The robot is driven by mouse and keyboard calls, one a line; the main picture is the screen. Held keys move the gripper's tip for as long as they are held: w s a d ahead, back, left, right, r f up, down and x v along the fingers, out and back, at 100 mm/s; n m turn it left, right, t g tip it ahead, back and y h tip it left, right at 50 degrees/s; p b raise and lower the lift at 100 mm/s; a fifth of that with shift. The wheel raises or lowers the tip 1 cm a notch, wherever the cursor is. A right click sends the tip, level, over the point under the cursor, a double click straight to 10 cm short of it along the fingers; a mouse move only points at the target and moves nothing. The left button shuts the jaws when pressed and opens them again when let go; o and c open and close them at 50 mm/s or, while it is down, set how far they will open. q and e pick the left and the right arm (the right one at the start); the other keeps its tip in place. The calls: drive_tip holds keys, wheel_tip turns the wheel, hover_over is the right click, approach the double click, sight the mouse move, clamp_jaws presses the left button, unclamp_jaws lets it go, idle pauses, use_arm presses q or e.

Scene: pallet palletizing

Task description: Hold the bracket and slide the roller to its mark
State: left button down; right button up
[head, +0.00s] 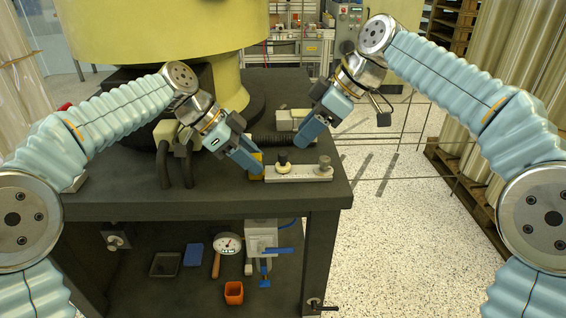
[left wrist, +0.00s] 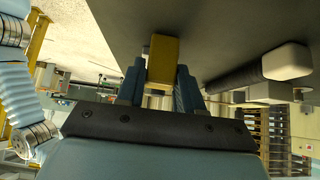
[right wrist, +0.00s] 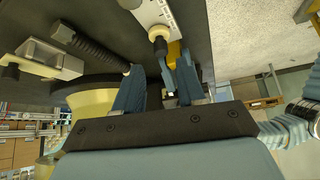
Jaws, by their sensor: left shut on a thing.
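The yellow bracket (head: 257,157) stands at the left end of a pale rail plate (head: 303,175) near the table's front right corner. My left gripper (head: 255,165) is shut on it; the left wrist view shows the yellow block (left wrist: 163,58) between the fingers. A cream roller with a black top (head: 283,166) sits on the plate near the bracket, and shows in the right wrist view (right wrist: 158,34). A grey-brown knob (head: 325,163) stands at the plate's right end. My right gripper (head: 300,143) is open and empty, behind the plate. I cannot make out the mark.
A ribbed black hose (head: 275,140) and a pale block (head: 293,116) lie behind the plate. A large yellow cylinder (head: 160,30) rises at the back left. The dark table's (head: 200,200) right edge is close to the plate. A lower shelf holds a gauge (head: 228,243) and an orange cup (head: 234,292).

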sight(286, 154)
drive_tip(key=shift+x, duration=3.4)
clamp_jaws()
